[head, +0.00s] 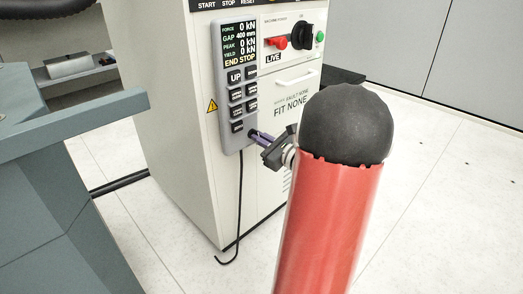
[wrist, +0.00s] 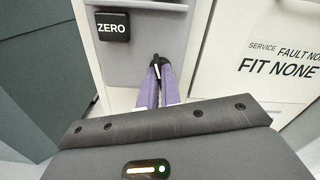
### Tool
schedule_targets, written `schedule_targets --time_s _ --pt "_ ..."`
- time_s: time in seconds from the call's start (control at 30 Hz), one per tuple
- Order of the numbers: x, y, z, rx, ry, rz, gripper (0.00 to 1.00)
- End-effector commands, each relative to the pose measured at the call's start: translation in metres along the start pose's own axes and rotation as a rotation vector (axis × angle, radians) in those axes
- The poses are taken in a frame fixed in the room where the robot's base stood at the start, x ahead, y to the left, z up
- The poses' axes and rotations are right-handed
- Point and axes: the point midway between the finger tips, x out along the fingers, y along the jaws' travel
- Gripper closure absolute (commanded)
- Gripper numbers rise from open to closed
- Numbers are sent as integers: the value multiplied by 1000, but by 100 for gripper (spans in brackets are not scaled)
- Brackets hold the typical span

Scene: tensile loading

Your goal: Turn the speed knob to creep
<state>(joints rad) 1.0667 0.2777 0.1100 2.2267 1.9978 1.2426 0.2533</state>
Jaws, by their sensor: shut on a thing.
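The grey control pendant (head: 238,90) is on the side of the white machine cabinet. It has a display reading END STOP and several black buttons. The small dark speed knob (wrist: 155,60) is low on the pendant, right of the ZERO button (wrist: 112,27). My gripper (head: 254,135) reaches in from the right at the pendant's lower right corner. In the wrist view its two purple fingers (wrist: 159,73) are closed together on the knob. The fingers cover most of the knob, and its markings cannot be read.
A panel right of the pendant has a red knob (head: 276,43), a black rotary switch (head: 302,36) and a green button (head: 320,37). A cable (head: 239,200) hangs below the pendant. A grey-blue bench (head: 70,125) stands at the left. The floor at right is clear.

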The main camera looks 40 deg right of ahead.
Motion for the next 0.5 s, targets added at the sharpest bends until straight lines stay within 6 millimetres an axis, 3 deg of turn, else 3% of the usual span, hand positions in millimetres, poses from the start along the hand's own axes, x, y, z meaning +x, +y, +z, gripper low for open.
schedule_targets --time_s 0.03,0.5 --pt "0 3 -7 -49 -2 1 100" --pt "0 2 -2 -391 1 0 100"
